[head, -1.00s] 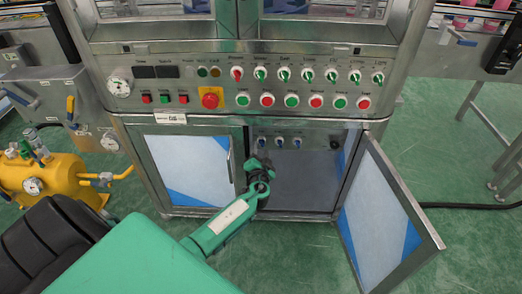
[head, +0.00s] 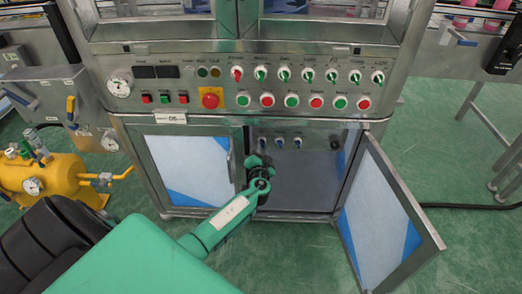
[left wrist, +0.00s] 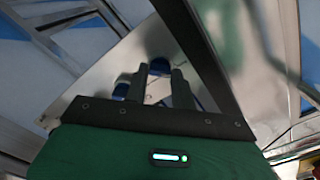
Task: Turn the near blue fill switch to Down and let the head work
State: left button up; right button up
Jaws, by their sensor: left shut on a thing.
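Small blue switches (head: 279,142) sit in a row on the upper back panel inside the open lower cabinet. My left gripper (head: 254,160) reaches into the cabinet's left side, just below the row's left end. In the left wrist view its two dark fingers (left wrist: 160,78) are shut on a blue switch (left wrist: 160,66), whose blue top shows between the tips. Another blue knob (left wrist: 122,88) shows beside the left finger. The held switch's pointer and labels are too small or hidden to read. My right gripper is not in view.
The open cabinet door (head: 383,215) swings out at the right, and the closed door (head: 187,168) stands at the left. Above is a control panel (head: 225,88) with lamps, buttons, a red emergency stop and several selector knobs. A yellow tank (head: 50,178) stands at far left.

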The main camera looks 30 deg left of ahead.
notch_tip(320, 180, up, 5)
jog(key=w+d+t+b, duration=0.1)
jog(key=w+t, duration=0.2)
pick_arm(q)
jog(key=shift+m+p, duration=1.45)
jog(key=shift+m, duration=7.35)
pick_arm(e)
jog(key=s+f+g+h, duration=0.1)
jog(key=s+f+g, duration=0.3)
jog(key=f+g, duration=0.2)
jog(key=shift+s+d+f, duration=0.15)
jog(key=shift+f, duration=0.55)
pick_arm(q)
jog(key=shift+f, duration=0.1)
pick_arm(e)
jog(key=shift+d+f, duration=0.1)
pick_arm(q)
jog(key=o, duration=1)
